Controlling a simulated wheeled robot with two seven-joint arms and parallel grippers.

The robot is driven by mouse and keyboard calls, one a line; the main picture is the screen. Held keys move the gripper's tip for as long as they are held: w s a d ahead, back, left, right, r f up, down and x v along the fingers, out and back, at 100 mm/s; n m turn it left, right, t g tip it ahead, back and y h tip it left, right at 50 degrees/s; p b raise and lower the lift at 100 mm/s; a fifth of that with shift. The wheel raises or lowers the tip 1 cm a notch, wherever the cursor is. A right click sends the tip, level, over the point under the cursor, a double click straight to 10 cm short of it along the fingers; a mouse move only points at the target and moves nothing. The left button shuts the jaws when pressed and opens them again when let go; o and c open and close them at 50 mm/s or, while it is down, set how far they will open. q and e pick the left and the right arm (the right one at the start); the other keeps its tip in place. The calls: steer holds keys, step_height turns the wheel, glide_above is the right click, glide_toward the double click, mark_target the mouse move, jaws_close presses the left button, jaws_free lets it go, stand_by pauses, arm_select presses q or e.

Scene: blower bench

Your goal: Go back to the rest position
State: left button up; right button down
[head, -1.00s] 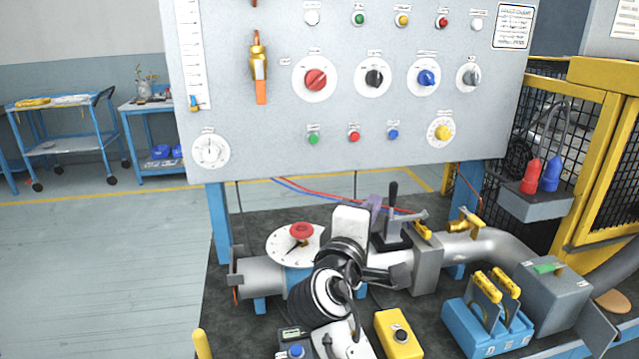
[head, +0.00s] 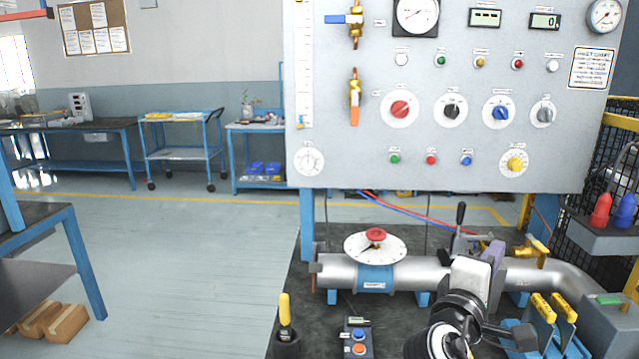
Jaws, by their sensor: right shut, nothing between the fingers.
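My right gripper (head: 492,254) shows at the lower right, in front of the pipe (head: 420,274) on the bench. Its arm comes up from the bottom edge. Its jaws are shut with nothing seen in them. It hides part of the pipe and the base of the black lever (head: 460,213). I cannot tell whether it touches anything. My left gripper is not in view.
The panel (head: 450,175) with knobs and gauges stands behind the pipe. A red-knobbed dial (head: 375,242) is left of my right gripper. A yellow-topped lever (head: 285,310) stands front left. Floor at left is open.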

steer(key=s+d+r+n+t+h, duration=0.15)
steer(key=d+r, duration=0.25)
steer(key=d, duration=0.5)
steer(key=s+d+r+n+h, duration=0.2)
steer(key=d+r+h, duration=0.15)
steer(key=d, duration=0.45)
step_height(320, 180, down, 19)
steer(key=a+n+y, duration=0.2)
steer(key=a+y, duration=0.1)
steer(key=y, duration=0.5)
steer(key=s+a+f+m+g+y, duration=0.1)
steer(key=s+a+f+g+y, duration=0.15)
steer(key=f, duration=0.55)
steer(key=s+a+f+m+g+y, duration=0.1)
steer(key=s+a+f+y, duration=0.2)
steer(key=f, duration=0.6)
steer(key=s+a+f+m+g+y, duration=0.2)
steer(key=s+a+f+m+y, duration=0.15)
steer(key=s+f, duration=0.5)
steer(key=s+a+f+m+g+y, duration=0.25)
steer(key=s+a+f, duration=0.3)
steer(key=s, duration=0.65)
steer(key=s+a+m, duration=0.1)
steer(key=a+m, duration=0.5)
steer(key=a, duration=0.6)
steer(key=shift+a+f+t+y, duration=0.25)
steer(key=shift+t+y, duration=0.1)
steer(key=shift+t, duration=0.1)
